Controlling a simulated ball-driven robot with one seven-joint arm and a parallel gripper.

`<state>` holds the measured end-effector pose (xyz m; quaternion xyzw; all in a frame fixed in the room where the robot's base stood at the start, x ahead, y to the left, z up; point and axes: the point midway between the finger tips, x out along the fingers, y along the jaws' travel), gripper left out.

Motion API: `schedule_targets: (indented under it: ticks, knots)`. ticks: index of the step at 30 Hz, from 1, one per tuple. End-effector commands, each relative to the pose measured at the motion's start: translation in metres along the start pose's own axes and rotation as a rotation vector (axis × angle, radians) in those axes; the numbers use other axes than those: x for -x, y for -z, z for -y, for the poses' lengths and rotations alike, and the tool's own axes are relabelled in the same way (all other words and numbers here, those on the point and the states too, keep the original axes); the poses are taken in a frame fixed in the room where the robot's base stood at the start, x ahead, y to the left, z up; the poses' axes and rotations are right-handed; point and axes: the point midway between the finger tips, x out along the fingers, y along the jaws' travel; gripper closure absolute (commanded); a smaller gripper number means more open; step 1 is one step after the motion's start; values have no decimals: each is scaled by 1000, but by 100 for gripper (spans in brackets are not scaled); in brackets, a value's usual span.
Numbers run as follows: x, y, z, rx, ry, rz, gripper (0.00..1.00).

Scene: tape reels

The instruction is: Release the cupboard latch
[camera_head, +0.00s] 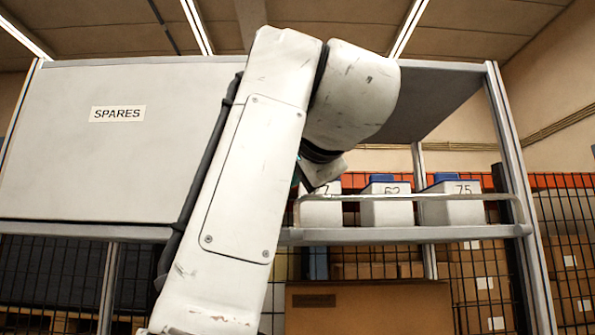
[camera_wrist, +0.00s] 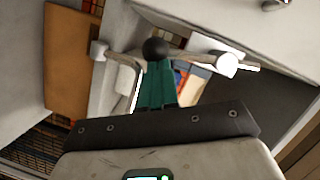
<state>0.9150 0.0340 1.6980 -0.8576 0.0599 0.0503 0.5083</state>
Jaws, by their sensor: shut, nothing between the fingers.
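The grey-white cupboard (camera_head: 60,150), labelled SPARES, fills the left of the head view. In the wrist view, my gripper (camera_wrist: 159,66) has green fingers, which are together and empty. A dark ball knob (camera_wrist: 156,48) shows just beyond the fingertips; I cannot tell whether they touch it. A pale bar with a white cap (camera_wrist: 98,50) at the left and a bright white cap (camera_wrist: 227,64) at the right runs by the knob. It looks like the latch, but I cannot be sure. In the head view my arm hides most of my gripper and the latch area.
A shelf with a front rail (camera_head: 480,232) holds several white bins, among them bin 62 (camera_head: 388,212) and bin 75 (camera_head: 455,212). Black mesh fencing (camera_head: 570,250) and boxes are behind.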

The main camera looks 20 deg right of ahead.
Motion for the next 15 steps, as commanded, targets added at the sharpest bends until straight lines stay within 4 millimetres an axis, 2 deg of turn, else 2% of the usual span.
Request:
schedule_targets:
  ticks: [15]
  knots:
    - [-4, -10, -1, -121, 35, 0, 100]
